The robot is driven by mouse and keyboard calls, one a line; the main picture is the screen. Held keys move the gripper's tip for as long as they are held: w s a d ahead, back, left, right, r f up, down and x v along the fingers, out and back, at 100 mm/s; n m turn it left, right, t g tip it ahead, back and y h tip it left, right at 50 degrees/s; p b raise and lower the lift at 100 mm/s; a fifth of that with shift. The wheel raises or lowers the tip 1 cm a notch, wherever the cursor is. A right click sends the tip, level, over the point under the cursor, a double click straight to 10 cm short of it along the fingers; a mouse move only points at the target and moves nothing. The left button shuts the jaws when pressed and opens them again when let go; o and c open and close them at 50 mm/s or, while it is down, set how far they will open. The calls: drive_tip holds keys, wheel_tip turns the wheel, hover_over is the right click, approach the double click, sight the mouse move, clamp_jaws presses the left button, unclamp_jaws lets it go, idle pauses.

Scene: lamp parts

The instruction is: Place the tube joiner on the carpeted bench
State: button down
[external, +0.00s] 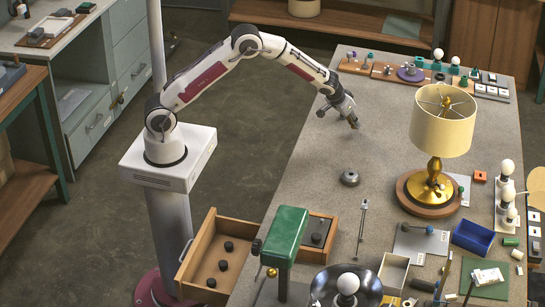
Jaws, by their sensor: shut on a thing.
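My gripper (353,121) hangs over the far left part of the carpeted bench (315,170), pointing down and to the right. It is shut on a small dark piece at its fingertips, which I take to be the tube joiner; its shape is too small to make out. The bench has a grey, speckled top. The fingertips look a little above the surface, but I cannot tell the exact gap.
A gold lamp with a cream shade (443,120) stands to the right. A round grey part (350,178) lies on the bench below my gripper. Wooden racks of small parts (385,73) line the far edge. A green-topped device (286,235) stands near. The bench's left middle is clear.

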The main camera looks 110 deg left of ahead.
drive_tip(key=shift+f, duration=1.3)
drive_tip(key=shift+f, duration=0.15)
drive_tip(key=c, duration=1.9)
unclamp_jaws()
drive_tip(key=shift+v, duration=0.9)
drive_tip(key=v, duration=1)
drive_tip(key=shift+r, duration=0.25)
